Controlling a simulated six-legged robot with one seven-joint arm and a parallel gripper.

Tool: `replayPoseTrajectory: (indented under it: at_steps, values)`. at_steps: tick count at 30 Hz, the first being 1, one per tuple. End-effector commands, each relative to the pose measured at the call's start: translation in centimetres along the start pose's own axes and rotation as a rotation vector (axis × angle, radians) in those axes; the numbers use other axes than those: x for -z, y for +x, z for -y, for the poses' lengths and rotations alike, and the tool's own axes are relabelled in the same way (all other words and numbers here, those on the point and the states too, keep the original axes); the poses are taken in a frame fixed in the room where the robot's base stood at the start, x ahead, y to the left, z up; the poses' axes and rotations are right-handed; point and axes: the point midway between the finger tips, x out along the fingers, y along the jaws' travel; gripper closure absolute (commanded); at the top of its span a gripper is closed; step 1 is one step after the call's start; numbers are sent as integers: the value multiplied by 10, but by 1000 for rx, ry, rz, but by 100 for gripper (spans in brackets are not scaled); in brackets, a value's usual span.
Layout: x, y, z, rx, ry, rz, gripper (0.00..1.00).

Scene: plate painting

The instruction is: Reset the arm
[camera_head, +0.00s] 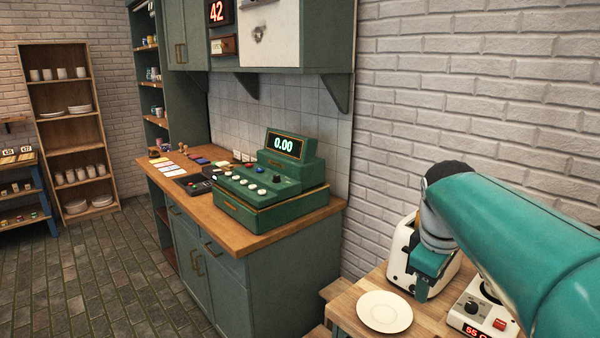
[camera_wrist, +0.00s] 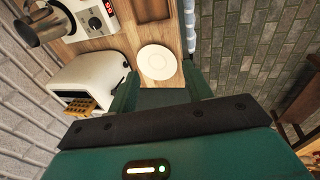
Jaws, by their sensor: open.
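My gripper (camera_wrist: 160,88) is open in the wrist view, with its two green fingers apart and nothing between them. A white plate (camera_wrist: 157,62) lies on the wooden table beyond the fingertips. In the head view the plate (camera_head: 384,311) lies near the table's left part, and my gripper (camera_head: 430,275) hangs above and to the right of it, pointing down. My teal arm reaches in from the right. In the head view the fingertips are hard to make out.
A white toaster-like machine (camera_head: 404,250) stands behind my gripper; it also shows in the wrist view (camera_wrist: 88,82). A device with a red display (camera_head: 474,312) stands to the right. A green cash register (camera_head: 270,180) sits on the wooden counter (camera_head: 240,238) at left. Floor at left is clear.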

Motion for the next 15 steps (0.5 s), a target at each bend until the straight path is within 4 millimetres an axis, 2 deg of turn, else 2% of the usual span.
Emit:
replayPoseTrajectory:
  at_steps: [1,9,15]
  values:
    - [-4,-4,20,-16,57,-19,50]
    - [-35,-2,110,-39,437,-158,50]
    - [-57,16,161,1,679,-260,50]
